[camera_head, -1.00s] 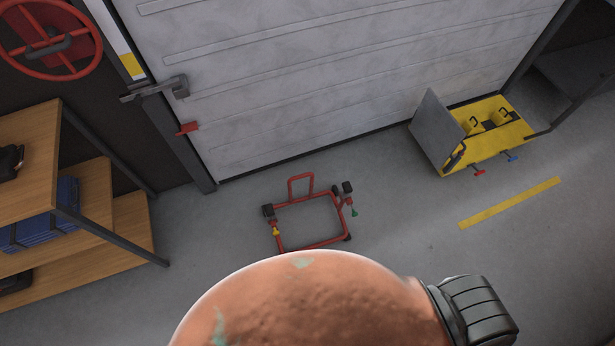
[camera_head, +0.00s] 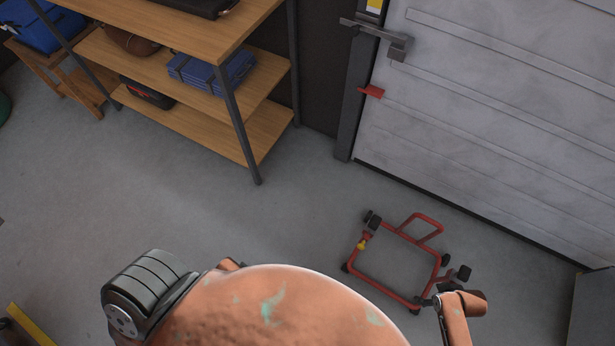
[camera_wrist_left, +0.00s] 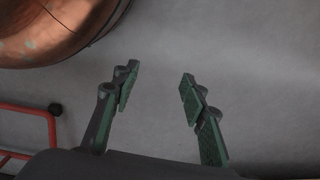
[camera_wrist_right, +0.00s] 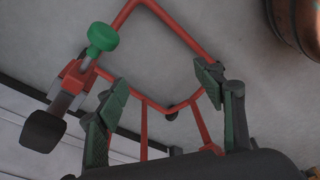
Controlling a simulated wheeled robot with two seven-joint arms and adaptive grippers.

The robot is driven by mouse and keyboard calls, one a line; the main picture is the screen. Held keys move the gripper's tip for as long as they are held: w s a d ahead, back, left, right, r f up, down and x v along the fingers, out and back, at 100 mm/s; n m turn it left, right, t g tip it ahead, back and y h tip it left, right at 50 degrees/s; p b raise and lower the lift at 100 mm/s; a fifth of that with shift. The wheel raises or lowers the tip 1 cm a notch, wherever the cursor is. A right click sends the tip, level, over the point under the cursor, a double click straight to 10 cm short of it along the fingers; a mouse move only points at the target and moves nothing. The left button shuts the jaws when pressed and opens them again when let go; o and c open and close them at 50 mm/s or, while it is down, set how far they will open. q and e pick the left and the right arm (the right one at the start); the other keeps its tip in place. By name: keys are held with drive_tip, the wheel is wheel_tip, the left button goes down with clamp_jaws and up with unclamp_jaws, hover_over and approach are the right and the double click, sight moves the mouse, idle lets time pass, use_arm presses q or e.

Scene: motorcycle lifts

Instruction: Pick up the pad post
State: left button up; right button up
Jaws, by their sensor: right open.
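The red tubular lift frame (camera_head: 395,285) lies on the floor below the garage door. One post with a black pad and yellow knob (camera_head: 369,222) is at its left corner. Another post with a black pad (camera_head: 463,272) is at its right; in the right wrist view this pad post (camera_wrist_right: 66,98) has a green knob (camera_wrist_right: 102,38). My right gripper (camera_head: 433,300) is at the frame's right side. In its wrist view the open, empty jaws (camera_wrist_right: 163,85) are over the frame, with the green-knob post left of them. My left gripper (camera_wrist_left: 158,85) is open and empty above bare floor.
A wooden shelf unit (camera_head: 185,110) with blue cases (camera_head: 215,70) stands at the upper left. The closed grey garage door (camera_head: 490,110) is behind the frame. The floor (camera_head: 150,200) between is clear.

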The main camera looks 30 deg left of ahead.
sight(466, 273)
drive_tip(key=w+d+r+n+b, duration=0.1)
drive_tip(key=w+d+r+n, duration=0.1)
drive_tip(key=w+r, duration=0.1)
drive_tip(key=w+d+r+n+g+h+b, duration=0.1)
drive_tip(key=w+d+r+n, duration=0.1)
drive_tip(key=w+r, duration=0.2)
drive_tip(key=w+d+r+n+b, duration=0.1)
drive_tip(key=w+d+r+n, duration=0.1)
drive_tip(key=w+d+r, duration=0.1)
drive_tip(key=shift+w+r+n+h+b, duration=0.3)
drive_tip(key=shift+w+r, duration=0.35)
drive_tip(key=shift+r, duration=0.15)
drive_tip(key=shift+w+d, duration=0.2)
drive_tip(key=shift+d, duration=0.05)
wheel_tip(466, 273, down, 2)
drive_tip(key=shift+b, duration=0.55)
drive_tip(key=shift+w+f, duration=0.1)
drive_tip(key=shift+f, duration=0.3)
drive_tip(key=f+b, duration=0.2)
drive_tip(key=f, duration=0.1)
drive_tip(key=f+b, duration=0.1)
drive_tip(key=shift+w+a+f, duration=0.1)
drive_tip(key=shift+w+f, duration=0.15)
use_arm(q)
drive_tip(key=d+r, duration=0.4)
drive_tip(key=r, duration=0.9)
drive_tip(key=shift+w+g+h, duration=0.3)
drive_tip(key=shift+w+h, duration=0.1)
